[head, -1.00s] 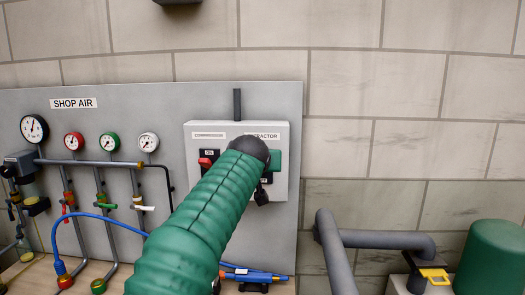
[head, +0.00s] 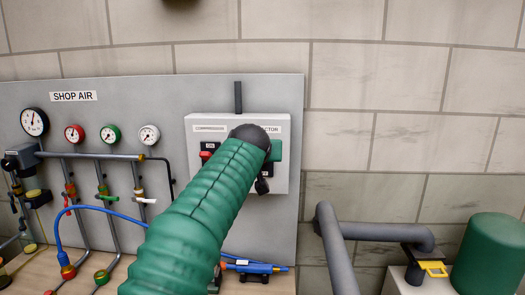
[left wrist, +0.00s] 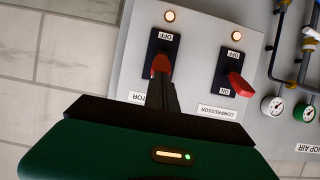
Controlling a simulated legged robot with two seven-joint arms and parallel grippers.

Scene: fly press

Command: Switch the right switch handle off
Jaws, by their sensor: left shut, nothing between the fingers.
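A grey switch box (head: 281,182) hangs on the panel; my left arm covers much of its right half. In the left wrist view, which is upside down, the right switch handle (left wrist: 161,64) is red, under a partly hidden label ending in "TOR". My left gripper (left wrist: 161,84) is shut and empty, its fingertips right at this handle; whether they touch is unclear. The compressor handle (left wrist: 240,85), also red, leans towards ON. My right gripper is out of view.
Two lamps glow on the box, one by the right switch (left wrist: 169,16) and one by the compressor switch (left wrist: 237,36). Gauges, pipes and a blue hose (head: 105,211) are left of the box. Grey pipes (head: 385,234) and a green tank (head: 492,250) stand at the right.

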